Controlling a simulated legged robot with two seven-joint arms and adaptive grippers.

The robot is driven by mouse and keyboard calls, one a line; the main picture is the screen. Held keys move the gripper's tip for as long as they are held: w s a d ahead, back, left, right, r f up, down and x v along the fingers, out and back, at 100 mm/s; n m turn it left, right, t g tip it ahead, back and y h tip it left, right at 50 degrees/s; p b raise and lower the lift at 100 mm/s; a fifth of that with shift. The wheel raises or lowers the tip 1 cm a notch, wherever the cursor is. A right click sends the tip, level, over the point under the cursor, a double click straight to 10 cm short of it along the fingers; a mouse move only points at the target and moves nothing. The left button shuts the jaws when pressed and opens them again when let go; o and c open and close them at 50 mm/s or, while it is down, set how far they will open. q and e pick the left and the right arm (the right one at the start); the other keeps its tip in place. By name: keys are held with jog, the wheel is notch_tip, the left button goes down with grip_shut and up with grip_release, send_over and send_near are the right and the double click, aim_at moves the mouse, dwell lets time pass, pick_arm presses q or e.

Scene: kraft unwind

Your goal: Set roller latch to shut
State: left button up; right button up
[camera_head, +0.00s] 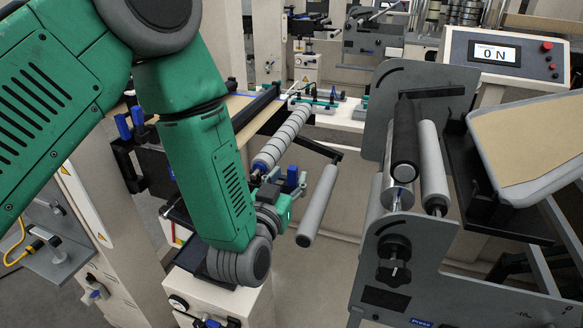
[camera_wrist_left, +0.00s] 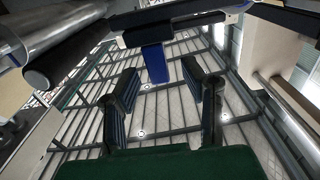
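My left arm comes in from the left in the head view, and its gripper (camera_head: 285,177) is by the grey roller (camera_head: 285,137), partly hidden by my wrist. In the left wrist view the two dark fingers (camera_wrist_left: 160,75) stand apart with nothing held between them. A blue tab (camera_wrist_left: 155,63), which may be the roller latch, hangs from a dark bar (camera_wrist_left: 170,28) and appears between the fingertips. I cannot tell whether they touch it or whether the latch is open or shut. My right gripper is in neither view.
A second grey roller (camera_head: 318,205) hangs from a black arm close right of the gripper. Farther right are a grey machine frame (camera_head: 410,265), a black roller (camera_head: 405,140) and a control panel (camera_head: 497,55) reading "0 N". Blue handles (camera_head: 130,120) stand left of my arm.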

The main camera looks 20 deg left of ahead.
pick_arm(q)
jog(key=shift+w+d, duration=0.2)
jog(key=shift+w, duration=0.45)
jog(key=shift+w+d, duration=0.15)
jog(key=shift+w, duration=0.45)
jog(key=shift+a, duration=0.4)
grip_shut()
jog(key=a, duration=0.5)
jog(key=shift+w+a, duration=0.1)
jog(key=shift+w, duration=0.05)
grip_release()
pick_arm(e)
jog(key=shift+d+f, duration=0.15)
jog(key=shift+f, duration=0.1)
pick_arm(q)
jog(key=shift+a, duration=0.1)
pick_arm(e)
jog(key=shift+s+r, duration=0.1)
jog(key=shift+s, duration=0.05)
